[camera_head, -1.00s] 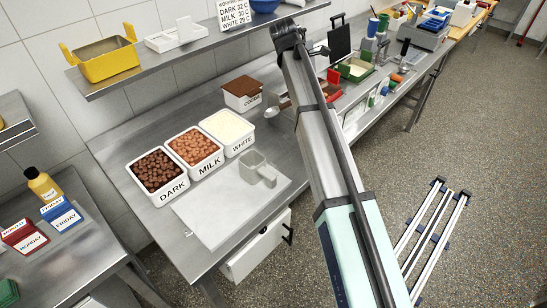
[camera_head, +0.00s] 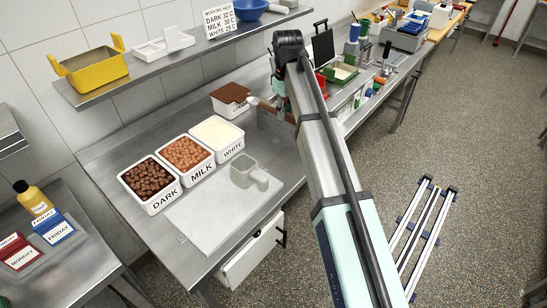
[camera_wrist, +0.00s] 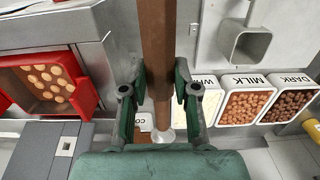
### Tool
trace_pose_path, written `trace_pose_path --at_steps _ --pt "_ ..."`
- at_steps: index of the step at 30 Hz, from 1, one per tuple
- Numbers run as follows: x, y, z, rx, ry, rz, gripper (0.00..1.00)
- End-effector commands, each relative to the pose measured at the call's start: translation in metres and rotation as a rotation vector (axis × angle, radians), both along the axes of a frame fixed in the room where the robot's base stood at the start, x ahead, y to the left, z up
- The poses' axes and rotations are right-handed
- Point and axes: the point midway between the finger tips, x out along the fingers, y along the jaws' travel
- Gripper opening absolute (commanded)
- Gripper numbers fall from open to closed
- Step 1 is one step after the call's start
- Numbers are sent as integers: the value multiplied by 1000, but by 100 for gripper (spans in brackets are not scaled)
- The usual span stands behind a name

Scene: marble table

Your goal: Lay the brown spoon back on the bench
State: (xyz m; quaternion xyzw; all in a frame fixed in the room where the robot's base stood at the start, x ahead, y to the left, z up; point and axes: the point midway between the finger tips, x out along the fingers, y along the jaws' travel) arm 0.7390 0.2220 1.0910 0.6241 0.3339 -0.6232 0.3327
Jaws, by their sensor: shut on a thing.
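The brown spoon is in my gripper (camera_wrist: 158,88). In the wrist view its brown handle (camera_wrist: 157,40) runs from the top edge down between the two green-padded fingers, and a pale, shiny end (camera_wrist: 166,134) shows below. In the head view the light round spoon end (camera_head: 253,101) shows near the cocoa tub, with some brown handle beside it. My arm hides most of the gripper there. The steel bench (camera_head: 110,157) lies below; I cannot tell whether the spoon touches it.
White tubs of dark (camera_head: 151,180), milk (camera_head: 188,153) and white chocolate (camera_head: 218,131) stand in a row. A cocoa tub (camera_head: 231,99) is behind them. A grey scoop (camera_head: 245,174) lies on a pale sheet. A red tray (camera_wrist: 42,84) holds light oval pieces.

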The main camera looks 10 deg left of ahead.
Motion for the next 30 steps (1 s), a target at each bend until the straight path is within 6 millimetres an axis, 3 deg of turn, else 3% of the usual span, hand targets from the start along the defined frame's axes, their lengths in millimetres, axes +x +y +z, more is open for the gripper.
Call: trace_pose_path --at_steps 6,11,24,30 --pt "0 0 -1 -1 1 2 0" --pt "-1 0 -18 -3 3 2 0" --pt "-2 0 -117 -3 3 3 0" --pt "-1 0 -146 -2 2 3 0"
